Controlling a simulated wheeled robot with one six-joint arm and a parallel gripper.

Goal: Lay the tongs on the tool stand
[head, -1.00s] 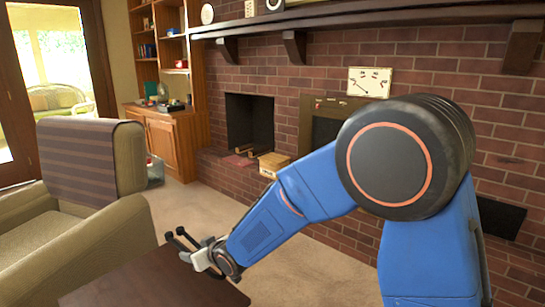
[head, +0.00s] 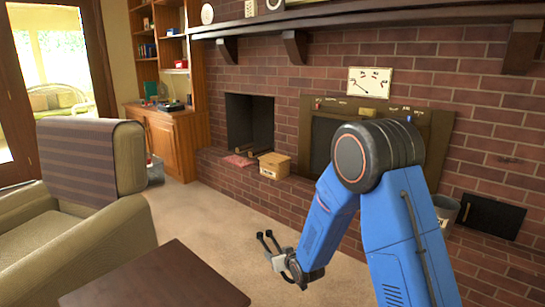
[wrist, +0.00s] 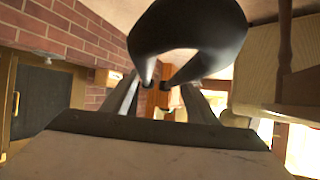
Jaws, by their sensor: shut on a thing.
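My gripper (head: 277,262) is in the lower middle of the head view, over the carpet and right of the dark wooden table. It is shut on the tongs (head: 274,241), whose two thin dark prongs stick up and left from the jaws. In the wrist view, a large dark rounded shape (wrist: 190,28), apparently part of the tongs, sits between and beyond the grey fingers (wrist: 160,108). It hides much of that view. I cannot make out a tool stand in either view.
A bare dark wooden table (head: 155,282) stands at the lower left, with a beige armchair (head: 75,215) beyond it. A cardboard box (head: 274,166) sits on the brick hearth. A grey bucket (head: 448,210) is partly behind my arm. Open carpet lies between.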

